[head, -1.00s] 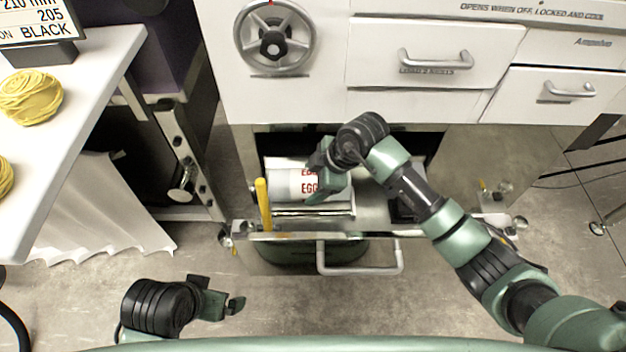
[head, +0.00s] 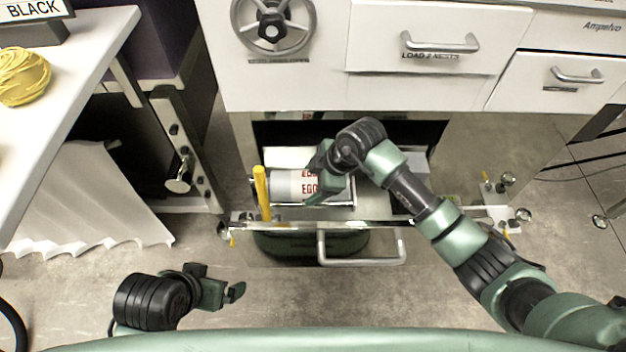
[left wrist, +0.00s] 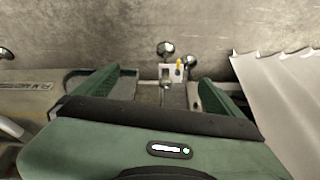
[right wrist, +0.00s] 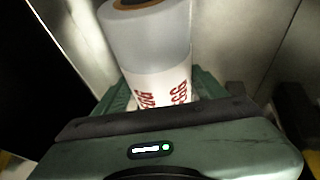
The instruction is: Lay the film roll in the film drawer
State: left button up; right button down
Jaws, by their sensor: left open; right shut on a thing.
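The film roll (head: 292,185) is a white cylinder with red lettering. It lies sideways, low inside the open film drawer (head: 362,226), in the left part. My right gripper (head: 322,182) is shut on its right end. In the right wrist view the roll (right wrist: 155,50) sits between the fingers, with its brown core end facing up and away. I cannot tell whether the roll rests on the drawer's floor or cradle. My left gripper (head: 228,292) is open and empty in front of the drawer at the lower left; its spread fingers show in the left wrist view (left wrist: 160,95).
A yellow upright post (head: 262,193) stands at the drawer's front left. Closed upper drawers with handles (head: 440,44) and a handwheel (head: 271,26) are above. A white table (head: 75,90) with yellow yarn (head: 22,78) is at the left. The floor in front is clear.

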jog(key=shift+c, duration=0.3)
grip_release()
jog(key=shift+r, duration=0.1)
jog(key=p+v, duration=0.2)
jog(key=v, duration=0.5)
jog(key=shift+r, duration=0.1)
jog(key=shift+s+d+r, duration=0.1)
jog(key=shift+d+r, duration=0.05)
jog(key=shift+r, duration=0.1)
pick_arm(q)
jog(key=shift+s+a+r+g, duration=0.15)
jog(key=shift+s+r+g, duration=0.25)
jog(key=shift+s+r, duration=0.3)
